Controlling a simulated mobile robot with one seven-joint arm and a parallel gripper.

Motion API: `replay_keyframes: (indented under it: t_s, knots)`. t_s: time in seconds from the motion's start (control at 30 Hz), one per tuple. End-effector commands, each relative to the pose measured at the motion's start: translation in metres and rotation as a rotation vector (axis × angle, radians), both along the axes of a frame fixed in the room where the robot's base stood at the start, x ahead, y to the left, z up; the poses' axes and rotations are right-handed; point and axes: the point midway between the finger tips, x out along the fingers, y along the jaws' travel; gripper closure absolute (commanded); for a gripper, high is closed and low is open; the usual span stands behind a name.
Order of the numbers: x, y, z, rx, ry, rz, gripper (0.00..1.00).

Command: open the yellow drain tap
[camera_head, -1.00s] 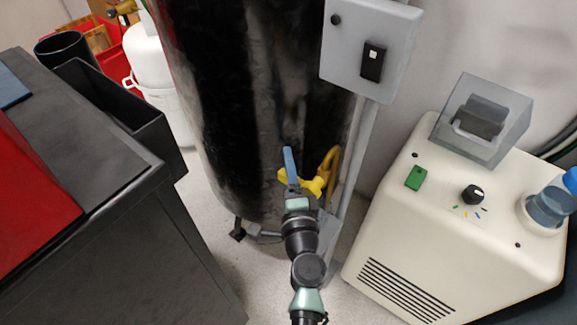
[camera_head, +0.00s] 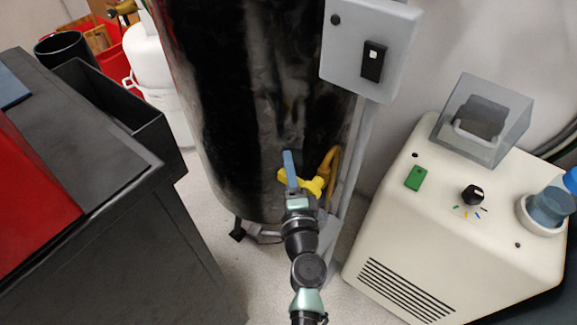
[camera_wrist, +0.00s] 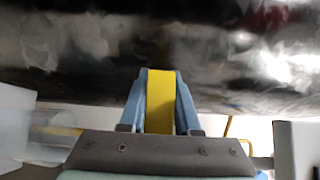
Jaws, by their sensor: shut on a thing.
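The yellow drain tap (camera_head: 316,186) sits low on the front of the black tank (camera_head: 262,110). In the wrist view its yellow handle (camera_wrist: 160,102) stands between the two blue fingers, with a finger against each side. My gripper (camera_head: 289,160) is shut on this handle, its fingers close to the tank wall. In the head view the fingers and my wrist hide part of the tap, and the handle between them is hard to make out.
A grey switch box (camera_head: 352,22) hangs above the tap on the right. A cream machine (camera_head: 435,235) stands to the right and a dark cabinet (camera_head: 185,235) to the left. Bare floor (camera_head: 225,215) shows between the cabinet and the tank.

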Motion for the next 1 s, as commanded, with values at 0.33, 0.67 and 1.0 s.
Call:
replay_keyframes:
  t_s: [0.33, 0.67, 1.0]
  knots:
    - [-0.0003, 0.0000, -0.0004, 0.000, 0.001, 0.000, 1.00]
    - [-0.0003, 0.0001, -0.0006, 0.000, 0.001, 0.000, 1.00]
    - [-0.0002, 0.0000, 0.0011, -0.057, 0.044, 0.000, 1.00]
